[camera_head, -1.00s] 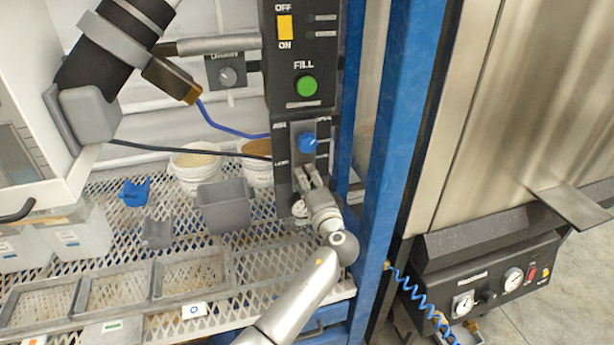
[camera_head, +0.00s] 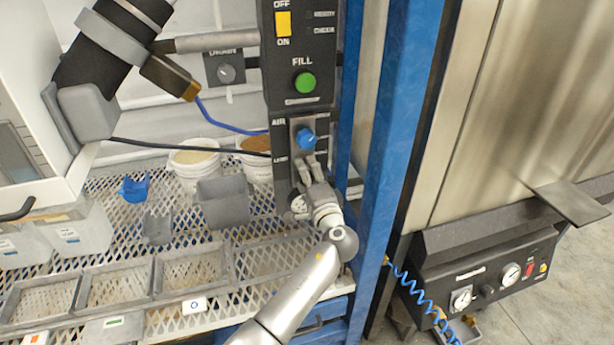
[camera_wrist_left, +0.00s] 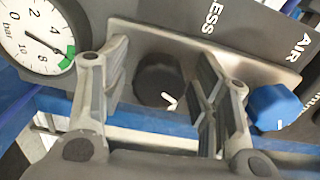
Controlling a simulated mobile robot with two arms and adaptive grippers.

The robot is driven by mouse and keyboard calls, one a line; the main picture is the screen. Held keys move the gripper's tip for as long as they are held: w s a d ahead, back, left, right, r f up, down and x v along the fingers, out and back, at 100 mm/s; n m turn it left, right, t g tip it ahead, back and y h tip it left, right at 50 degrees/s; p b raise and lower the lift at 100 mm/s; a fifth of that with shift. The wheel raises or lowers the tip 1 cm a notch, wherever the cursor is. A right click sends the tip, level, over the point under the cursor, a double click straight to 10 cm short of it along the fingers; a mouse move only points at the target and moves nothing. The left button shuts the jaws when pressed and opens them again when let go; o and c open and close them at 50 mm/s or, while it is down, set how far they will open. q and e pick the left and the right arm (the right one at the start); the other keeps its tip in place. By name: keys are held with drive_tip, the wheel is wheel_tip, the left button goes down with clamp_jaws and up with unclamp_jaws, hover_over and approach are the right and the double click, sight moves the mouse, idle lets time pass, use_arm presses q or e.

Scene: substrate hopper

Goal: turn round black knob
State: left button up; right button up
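The round black knob (camera_wrist_left: 158,80) with a white pointer mark sits on a metal plate in the left wrist view. My left gripper (camera_wrist_left: 160,88) is open, with one finger on each side of the knob and visible gaps between. In the head view my left gripper (camera_head: 306,164) is at the control panel, just below the blue knob (camera_head: 305,138); there the black knob is hidden by the gripper. The blue knob also shows at the right of the left wrist view (camera_wrist_left: 275,107). My right gripper is not in view.
A pressure gauge (camera_wrist_left: 38,35) is left of the black knob in the left wrist view. The green FILL button (camera_head: 304,83) and yellow switch (camera_head: 284,22) are higher on the panel. A blue post (camera_head: 384,150) stands right of the panel. Grey trays (camera_head: 192,268) lie below left.

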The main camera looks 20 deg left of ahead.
use_arm(q)
drive_tip(key=shift+s+f, duration=0.1)
drive_tip(key=shift+s, duration=0.05)
drive_tip(key=shift+s+d, duration=0.15)
drive_tip(key=shift+s, duration=0.05)
drive_tip(key=v, duration=1.1)
drive_tip(key=shift+s+d, duration=0.1)
drive_tip(key=shift+d, duration=0.05)
